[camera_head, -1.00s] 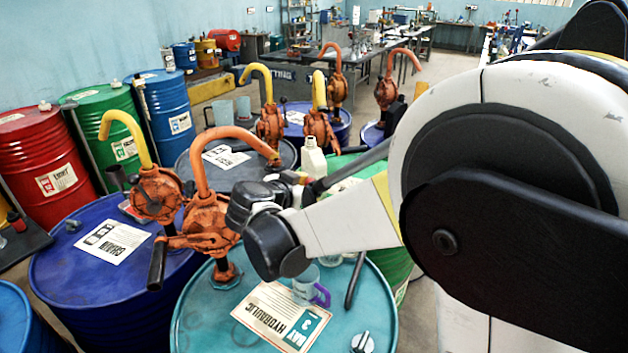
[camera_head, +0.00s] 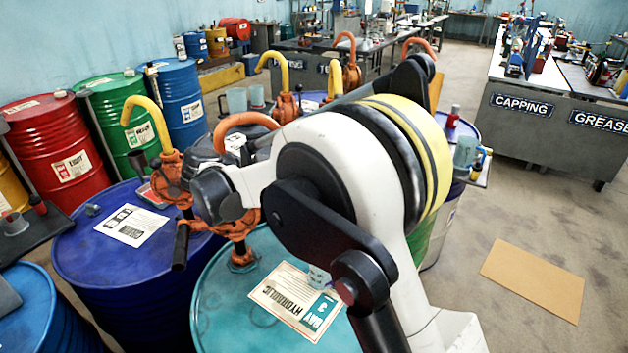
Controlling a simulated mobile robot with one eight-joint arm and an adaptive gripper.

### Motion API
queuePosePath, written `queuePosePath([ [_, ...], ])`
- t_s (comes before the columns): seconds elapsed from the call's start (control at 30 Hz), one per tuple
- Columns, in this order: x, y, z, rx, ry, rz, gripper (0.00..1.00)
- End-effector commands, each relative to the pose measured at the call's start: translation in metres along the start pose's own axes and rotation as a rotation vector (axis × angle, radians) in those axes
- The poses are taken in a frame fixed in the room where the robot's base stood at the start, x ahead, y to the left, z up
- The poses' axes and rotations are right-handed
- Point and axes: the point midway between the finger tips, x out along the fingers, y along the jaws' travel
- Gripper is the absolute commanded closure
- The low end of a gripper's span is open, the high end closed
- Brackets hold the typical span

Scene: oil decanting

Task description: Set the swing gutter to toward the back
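I cannot make out a swing gutter for certain in this view. An orange hand pump (camera_head: 238,215) with a curved orange spout (camera_head: 243,121) stands on the teal drum (camera_head: 213,292) marked hydraulic. My arm crosses in front of this pump and hides much of it. My dark gripper (camera_head: 207,152) is beside or behind the pump's upper part, with its fingertips hidden. I cannot tell whether it touches anything. An orange pump with a yellow spout (camera_head: 146,112) stands to the left on the blue drum (camera_head: 90,250).
A small clear cup (camera_head: 318,277) stands on the teal drum, partly behind my arm. Red (camera_head: 50,150), green (camera_head: 118,115) and blue drums line the left wall. The capping bench (camera_head: 540,120) stands at the right. Open floor with a cardboard sheet (camera_head: 533,279) lies in front of it.

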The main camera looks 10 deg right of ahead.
Motion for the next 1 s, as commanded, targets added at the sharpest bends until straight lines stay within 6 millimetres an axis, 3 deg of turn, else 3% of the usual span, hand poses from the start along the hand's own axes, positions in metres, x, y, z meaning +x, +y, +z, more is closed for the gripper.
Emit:
queuePosePath([
  [0.53, -0.0018, -0.0004, -0.0001, 0.010, 0.006, 0.022, 1.00],
  [0.57, -0.0018, -0.0004, -0.0001, 0.010, 0.006, 0.022, 0.70],
  [0.63, -0.0018, -0.0004, 0.0000, 0.009, 0.006, 0.022, 0.51],
  [1.0, -0.0063, -0.0005, 0.0005, 0.009, 0.005, 0.022, 0.51],
])
